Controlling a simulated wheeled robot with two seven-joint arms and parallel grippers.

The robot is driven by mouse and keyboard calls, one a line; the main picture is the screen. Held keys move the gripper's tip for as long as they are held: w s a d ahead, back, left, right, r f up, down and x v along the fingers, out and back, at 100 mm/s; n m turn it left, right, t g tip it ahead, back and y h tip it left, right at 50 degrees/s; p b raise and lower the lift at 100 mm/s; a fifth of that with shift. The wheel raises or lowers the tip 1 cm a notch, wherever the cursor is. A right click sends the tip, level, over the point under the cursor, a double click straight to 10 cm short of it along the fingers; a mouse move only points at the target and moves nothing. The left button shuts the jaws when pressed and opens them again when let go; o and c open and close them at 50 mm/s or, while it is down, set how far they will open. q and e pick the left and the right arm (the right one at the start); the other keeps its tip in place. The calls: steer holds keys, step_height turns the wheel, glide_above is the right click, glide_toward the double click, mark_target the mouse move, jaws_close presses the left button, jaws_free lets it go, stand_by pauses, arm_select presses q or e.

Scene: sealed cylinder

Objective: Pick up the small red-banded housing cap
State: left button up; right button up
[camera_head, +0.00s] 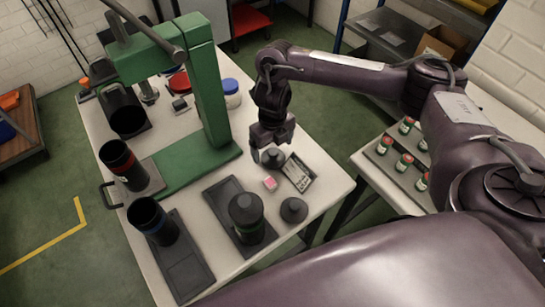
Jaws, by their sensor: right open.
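A small dark round cap (274,158) lies on the white table, just under my right gripper (270,148). A second dark cap (294,210) lies nearer the table's front right edge. No red band can be made out on either cap at this size. My right gripper points down, open and empty, with its fingers close to the first cap; I cannot tell whether they touch it. A dark cylinder with a red band (121,164) stands open at the left by the green press (212,105). My left gripper is out of view.
A blue-banded cylinder (152,221) and a green-banded one (247,216) stand on dark trays. A side table (371,172) at right holds several small jars.

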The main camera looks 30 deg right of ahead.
mark_target(273, 151)
step_height(273, 151, down, 4)
steer(key=shift+s+r+b, duration=0.1)
steer(key=shift+r+b, duration=0.1)
steer(key=shift+b, duration=0.15)
steer(key=shift+f, duration=0.1)
steer(key=c, duration=0.6)
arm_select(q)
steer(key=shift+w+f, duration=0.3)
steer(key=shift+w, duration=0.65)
arm_select(e)
steer(key=c, duration=0.5)
